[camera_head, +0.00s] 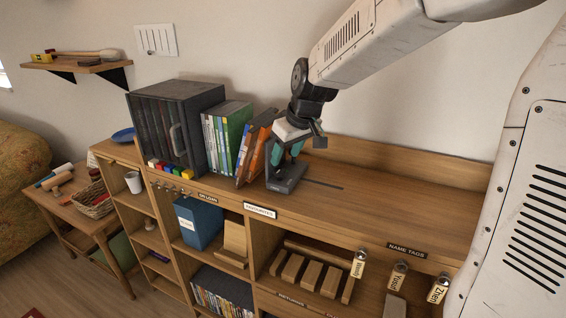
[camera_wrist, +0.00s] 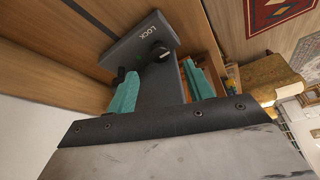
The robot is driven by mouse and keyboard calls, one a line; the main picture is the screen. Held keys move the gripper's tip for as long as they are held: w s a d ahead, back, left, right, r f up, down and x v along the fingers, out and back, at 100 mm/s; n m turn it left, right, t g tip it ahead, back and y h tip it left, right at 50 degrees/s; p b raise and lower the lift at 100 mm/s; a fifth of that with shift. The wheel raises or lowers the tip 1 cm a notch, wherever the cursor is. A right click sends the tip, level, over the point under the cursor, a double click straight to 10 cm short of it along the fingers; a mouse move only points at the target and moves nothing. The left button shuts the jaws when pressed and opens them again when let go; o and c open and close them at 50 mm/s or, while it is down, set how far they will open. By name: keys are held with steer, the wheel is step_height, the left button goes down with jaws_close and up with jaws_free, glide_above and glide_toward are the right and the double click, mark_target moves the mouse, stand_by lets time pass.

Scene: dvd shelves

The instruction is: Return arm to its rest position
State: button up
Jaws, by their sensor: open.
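My gripper (camera_head: 286,152) reaches down over the top of the wooden shelf, its teal fingertips apart. In the wrist view my gripper (camera_wrist: 160,90) shows one teal finger on each side of a dark grey device marked LOCK, with a round black knob. This dark device (camera_head: 287,180) stands on the shelf top beside the leaning orange and brown cases. The fingers are very close to it; I cannot tell whether they touch it. My arm comes in from the upper right, bent above the shelf.
A black DVD case box (camera_head: 160,130) and upright green and white cases (camera_head: 222,135) stand left of the gripper, with brown and orange cases (camera_head: 253,152) leaning close. The shelf top (camera_head: 400,205) to the right is clear. Tags hang along the front edge.

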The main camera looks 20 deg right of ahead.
steer(key=shift+v, duration=1.15)
steer(key=s+d+m+g, duration=0.1)
steer(key=s+m, duration=0.1)
steer(key=s, duration=1.4)
steer(key=s+d+m+g+h, duration=0.1)
steer(key=s+m, duration=0.1)
steer(key=s, duration=1.3)
steer(key=shift+s+d+r+g+h, duration=0.3)
steer(key=shift+s+d+r, duration=0.05)
steer(key=shift+s, duration=0.05)
